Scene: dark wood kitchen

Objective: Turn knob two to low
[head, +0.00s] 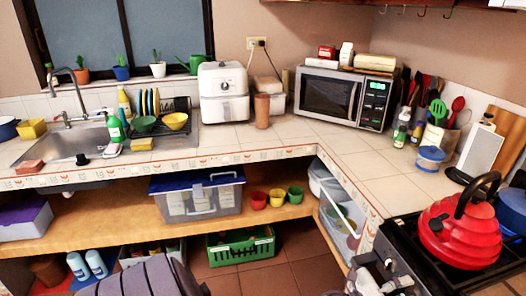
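The black stove (408,262) is at the lower right, seen from above at a slant. A red kettle (458,232) with a black handle stands on it. Small grey-white and dark parts crowd against the stove's front edge at the bottom of the view. Among them my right gripper (368,284) seems to show, cut off by the lower edge. I cannot separate it clearly from the knobs, nor see its fingers. Single knobs, knob two and their settings cannot be made out. My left gripper is not in view.
A blue pot (512,208) stands beside the kettle. A white-faced grater-like box (481,153) and a blue-lidded jar (430,158) stand behind the stove. Below the counter, a shelf holds clear bins (345,215). Bare tile floor (322,272) lies left of the stove.

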